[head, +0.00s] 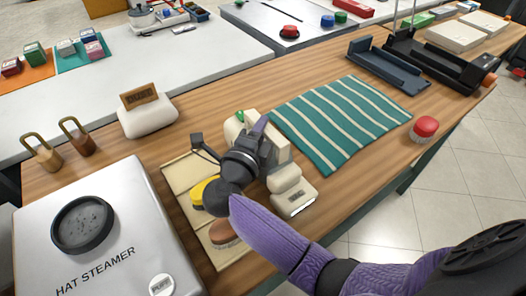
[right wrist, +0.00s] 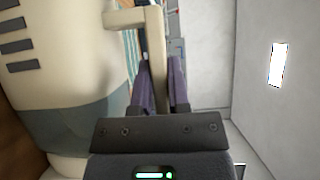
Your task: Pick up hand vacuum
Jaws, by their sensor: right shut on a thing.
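The hand vacuum (head: 279,150) is cream-coloured and sits on the wooden counter, partly hidden in the head view by my right gripper (head: 259,130). In the right wrist view, its large rounded body (right wrist: 60,45) with grey slots and a grey-blue band fills the left. My right gripper (right wrist: 162,85) is shut on its cream handle, with one purple finger on either side. I cannot tell whether the vacuum touches the counter. My left gripper is not in view.
A tan mat (head: 181,170) with brushes lies to the left, beside the hat steamer (head: 120,235). A striped teal cloth (head: 340,122) and red-topped brush (head: 424,128) lie to the right. Padlock-like weights (head: 78,138) stand at left.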

